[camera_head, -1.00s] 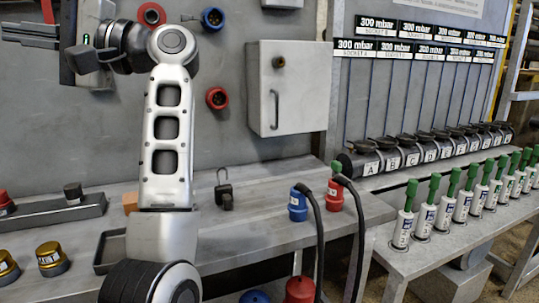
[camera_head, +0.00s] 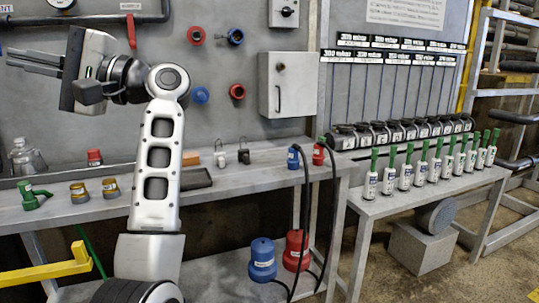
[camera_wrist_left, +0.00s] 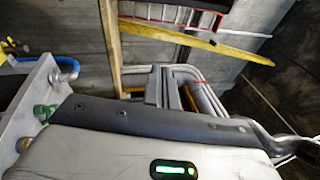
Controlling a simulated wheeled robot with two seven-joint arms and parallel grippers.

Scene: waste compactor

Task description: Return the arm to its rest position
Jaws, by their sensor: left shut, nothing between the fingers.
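My left arm (camera_head: 160,165) rises from the bottom of the head view and bends left at the top. My left gripper (camera_head: 32,62) points left at the upper left, in front of the grey wall panel. Its fingers lie close together, with nothing between them. In the left wrist view the grey gripper body (camera_wrist_left: 150,125) and a green light fill the lower part. My right gripper is not in view.
A wall cabinet (camera_head: 287,83) is right of the arm. Several green-topped bottles (camera_head: 405,175) stand on a right-hand bench. A yellow bar (camera_head: 45,270) is low left.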

